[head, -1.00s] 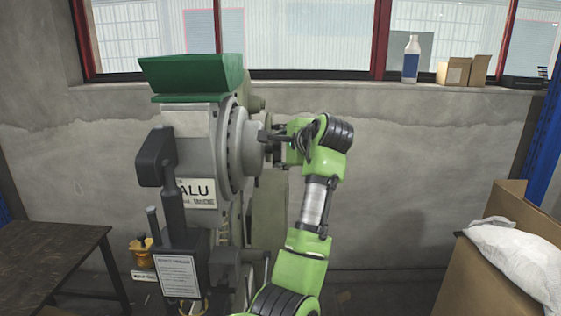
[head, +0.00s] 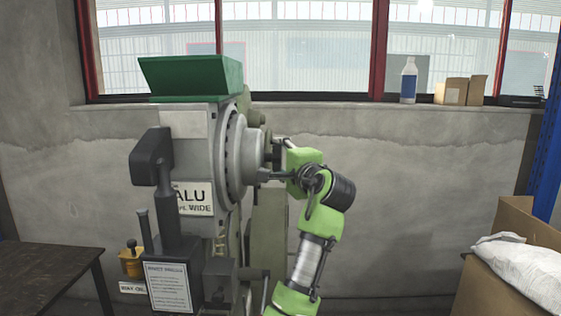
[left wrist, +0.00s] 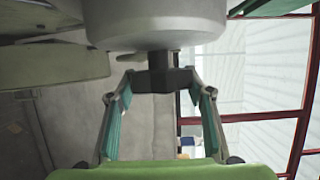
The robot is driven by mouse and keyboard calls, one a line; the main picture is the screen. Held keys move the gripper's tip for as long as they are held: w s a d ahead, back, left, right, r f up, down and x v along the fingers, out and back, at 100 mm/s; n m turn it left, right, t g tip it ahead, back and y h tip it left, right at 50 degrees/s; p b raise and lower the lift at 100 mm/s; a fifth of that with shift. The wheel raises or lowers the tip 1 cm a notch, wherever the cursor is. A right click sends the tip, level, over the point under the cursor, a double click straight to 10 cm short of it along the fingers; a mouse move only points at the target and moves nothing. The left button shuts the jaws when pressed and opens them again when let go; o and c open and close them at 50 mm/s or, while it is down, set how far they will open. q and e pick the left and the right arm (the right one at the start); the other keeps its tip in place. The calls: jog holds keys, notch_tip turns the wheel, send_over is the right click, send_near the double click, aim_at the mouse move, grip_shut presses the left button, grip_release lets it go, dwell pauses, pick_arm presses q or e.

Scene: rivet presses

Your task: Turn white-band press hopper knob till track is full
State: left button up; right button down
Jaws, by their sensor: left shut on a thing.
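The press (head: 195,150) stands left of centre in the head view, with a green hopper (head: 192,78) on top and a label reading "ALU" and "WIDE" (head: 194,200). A round grey drum (head: 245,155) sticks out of its right side. My left gripper (head: 272,160) is at the drum's right end. In the left wrist view its two fingers (left wrist: 160,84) are shut on a dark knob (left wrist: 160,68) below the pale drum. The hopper's inside and the track's filling cannot be seen. No white band is clearly visible. My right gripper is out of view.
A dark table (head: 45,275) stands at the left. A yellow part with a black knob (head: 131,262) is behind the press. Cardboard boxes (head: 490,285) with a white sack (head: 525,265) are at the right. A bottle (head: 408,82) and small boxes stand on the windowsill.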

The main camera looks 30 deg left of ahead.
pick_arm(q)
jog(key=shift+f, duration=0.1)
jog(key=o, duration=1.1)
jog(key=shift+o, duration=0.2)
jog(key=shift+s, duration=0.1)
jog(key=v, duration=1.2)
